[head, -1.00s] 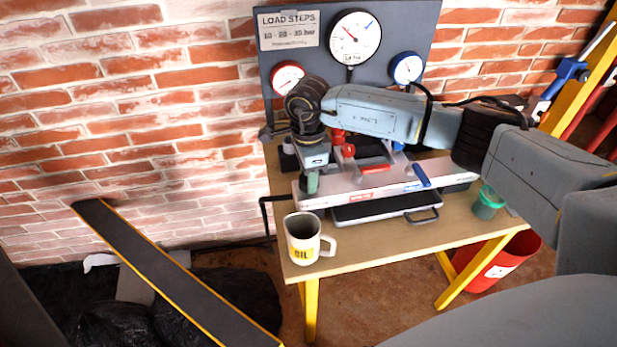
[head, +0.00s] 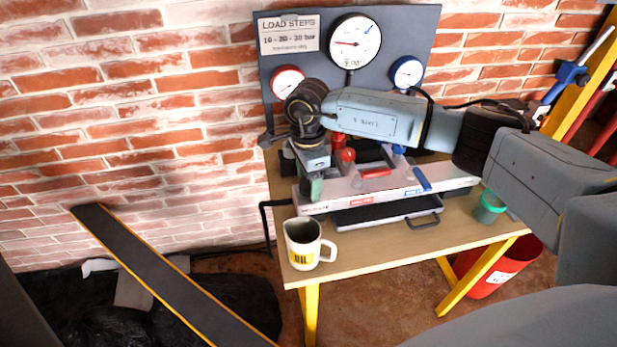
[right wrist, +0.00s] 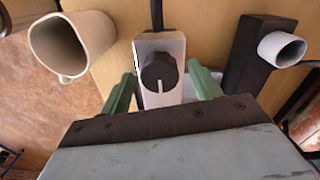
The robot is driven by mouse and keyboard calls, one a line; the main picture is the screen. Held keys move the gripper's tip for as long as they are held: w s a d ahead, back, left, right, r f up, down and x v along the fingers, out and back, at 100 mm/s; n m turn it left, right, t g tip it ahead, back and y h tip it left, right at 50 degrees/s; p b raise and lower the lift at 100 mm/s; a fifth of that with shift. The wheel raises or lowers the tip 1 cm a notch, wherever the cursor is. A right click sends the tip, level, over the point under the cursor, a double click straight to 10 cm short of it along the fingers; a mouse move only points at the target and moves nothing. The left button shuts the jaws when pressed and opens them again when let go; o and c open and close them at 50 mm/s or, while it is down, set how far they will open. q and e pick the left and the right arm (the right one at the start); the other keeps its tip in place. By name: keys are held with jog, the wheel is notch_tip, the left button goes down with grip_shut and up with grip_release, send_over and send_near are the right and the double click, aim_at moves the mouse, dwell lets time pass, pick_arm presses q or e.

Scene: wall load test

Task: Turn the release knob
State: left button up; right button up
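The release knob (right wrist: 158,72) is round and black with a white mark line, on a light grey block (right wrist: 165,45). In the right wrist view it lies between the two green fingers of my right gripper (right wrist: 162,88). The fingers are apart, one on each side, and a gap shows beside the knob. In the head view my right gripper (head: 315,187) points down at the left end of the silver device (head: 370,192) on the table. The knob is hidden there behind the gripper. My left gripper is not in view.
A white OIL mug (head: 302,243) stands at the table's front left, close to the gripper. A green cup (head: 489,207) stands at the right. A gauge panel (head: 290,52) stands behind. A black tray (head: 385,215) lies in front of the device.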

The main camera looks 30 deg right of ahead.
aim_at(308, 182)
notch_tip(308, 182, up, 13)
jog(key=shift+r+p, duration=0.2)
jog(key=shift+p, duration=0.15)
dwell(0.3)
jog(key=shift+f, duration=0.1)
dwell(0.3)
